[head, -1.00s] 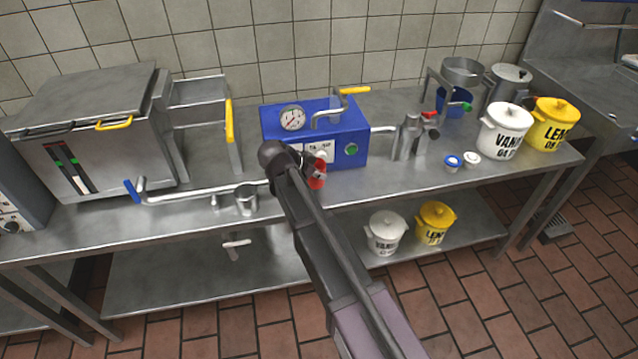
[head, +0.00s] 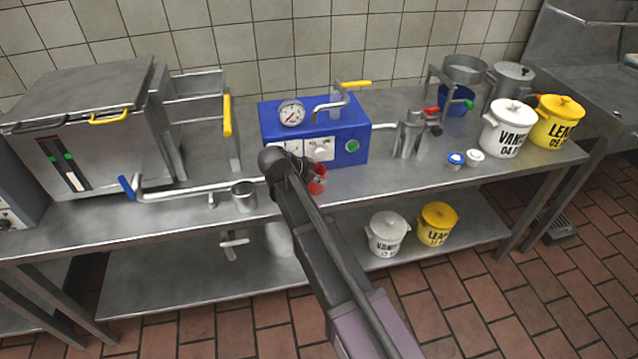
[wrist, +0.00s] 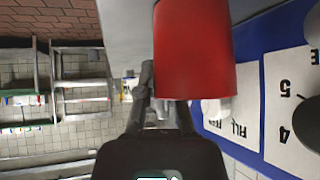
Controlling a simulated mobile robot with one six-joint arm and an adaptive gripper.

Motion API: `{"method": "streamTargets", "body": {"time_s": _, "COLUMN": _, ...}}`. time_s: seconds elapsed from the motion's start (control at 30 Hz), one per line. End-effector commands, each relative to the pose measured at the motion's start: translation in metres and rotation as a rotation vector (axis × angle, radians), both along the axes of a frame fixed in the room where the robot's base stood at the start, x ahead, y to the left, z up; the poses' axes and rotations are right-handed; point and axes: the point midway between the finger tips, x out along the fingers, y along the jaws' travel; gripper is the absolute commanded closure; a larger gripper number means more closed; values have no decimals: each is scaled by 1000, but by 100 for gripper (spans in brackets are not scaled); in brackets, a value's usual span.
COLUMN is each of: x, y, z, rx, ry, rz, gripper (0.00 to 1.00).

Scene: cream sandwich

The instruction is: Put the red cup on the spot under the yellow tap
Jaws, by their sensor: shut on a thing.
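The red cup (head: 317,181) is at my gripper (head: 306,172), in front of the blue machine (head: 345,157), partly hidden by my arm. In the wrist view the red cup (wrist: 195,55) fills the top middle, and my gripper (wrist: 160,98) is shut on it. A bent metal spout with a yellow handle (head: 356,84) stands on top of the blue machine. Another upright yellow handle (head: 228,115) is on the metal frame beside the grey tank at left. The spot under a yellow tap cannot be made out.
A long pipe with a blue handle (head: 126,187) runs along the steel table (head: 60,222), with a metal cup (head: 244,196) near its end. A metal dispenser (head: 408,137), small lids and white (head: 508,128) and yellow (head: 557,122) pots stand right. Pots also sit on the lower shelf.

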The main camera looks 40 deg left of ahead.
Motion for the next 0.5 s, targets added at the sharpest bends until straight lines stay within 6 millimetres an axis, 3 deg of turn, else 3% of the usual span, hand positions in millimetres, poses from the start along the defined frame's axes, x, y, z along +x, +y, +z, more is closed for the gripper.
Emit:
{"method": "streamTargets", "body": {"time_s": 0.43, "x": 0, "y": 0, "z": -4, "rx": 0, "ry": 0, "rz": 0, "gripper": 100}}
{"method": "streamTargets", "body": {"time_s": 0.5, "x": 0, "y": 0, "z": -3, "rx": 0, "ry": 0, "rz": 0, "gripper": 76}}
